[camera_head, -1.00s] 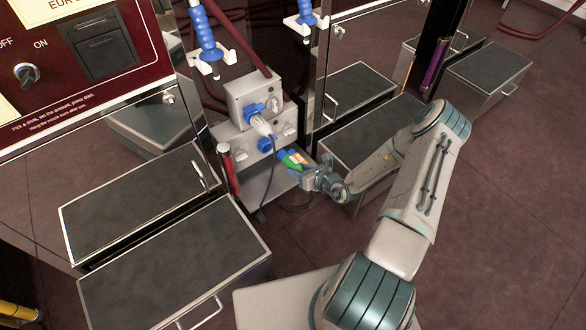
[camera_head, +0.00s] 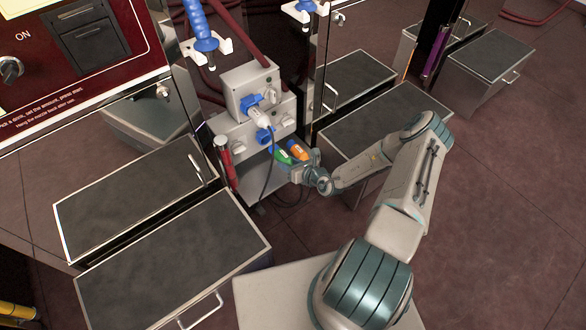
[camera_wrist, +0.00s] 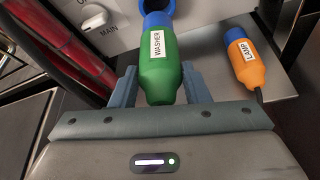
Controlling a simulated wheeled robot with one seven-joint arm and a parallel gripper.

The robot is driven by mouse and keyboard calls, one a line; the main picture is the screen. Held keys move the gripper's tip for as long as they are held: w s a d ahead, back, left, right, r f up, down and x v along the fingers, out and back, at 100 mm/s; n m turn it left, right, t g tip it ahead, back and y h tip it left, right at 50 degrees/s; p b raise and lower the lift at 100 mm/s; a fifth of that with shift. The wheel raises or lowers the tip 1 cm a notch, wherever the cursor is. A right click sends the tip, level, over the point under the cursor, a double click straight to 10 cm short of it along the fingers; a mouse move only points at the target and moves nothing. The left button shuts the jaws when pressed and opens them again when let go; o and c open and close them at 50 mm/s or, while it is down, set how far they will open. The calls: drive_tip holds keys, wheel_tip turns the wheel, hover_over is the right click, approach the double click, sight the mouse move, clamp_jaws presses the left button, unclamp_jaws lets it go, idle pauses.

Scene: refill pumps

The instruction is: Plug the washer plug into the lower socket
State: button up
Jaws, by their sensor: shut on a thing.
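The green washer plug (camera_wrist: 162,68) with a blue front and a WASHER label is held between the fingers of my gripper (camera_wrist: 160,88). In the head view, the washer plug (camera_head: 284,156) is just below and right of the blue lower socket (camera_head: 263,136). In the wrist view, its blue front points at the blue socket ring (camera_wrist: 171,8) and overlaps its opening. I cannot tell whether the tip is inside. My gripper (camera_head: 291,163) is shut on the plug and hides part of it.
The orange lamp plug (camera_wrist: 246,62) lies close right of my gripper on the grey shelf (camera_wrist: 272,85). A white plug (camera_head: 261,117) with a dark hanging cable is in the upper socket.

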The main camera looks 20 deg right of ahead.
sight(278, 151)
drive_tip(key=shift+w+a+b, duration=0.25)
drive_tip(key=shift+w, duration=0.4)
drive_tip(key=shift+w+a+b, duration=0.2)
drive_tip(key=shift+w+a, duration=0.05)
drive_tip(key=shift+w, duration=0.35)
drive_tip(key=shift+w+a, duration=0.2)
drive_tip(key=shift+w, duration=0.4)
drive_tip(key=shift+r+p, duration=0.1)
drive_tip(key=shift+p, duration=0.6)
drive_tip(key=shift+w+a, duration=0.35)
drive_tip(key=shift+w, duration=0.4)
drive_tip(key=shift+w+a, duration=0.3)
drive_tip(key=shift+w, duration=0.45)
drive_tip(key=o, duration=1.4)
drive_tip(key=shift+c, duration=0.2)
drive_tip(key=shift+s, duration=0.1)
drive_tip(key=p+v, duration=0.3)
drive_tip(key=v, duration=1)
drive_tip(key=shift+s+d+p, duration=0.2)
drive_tip(key=shift+s+p, duration=0.1)
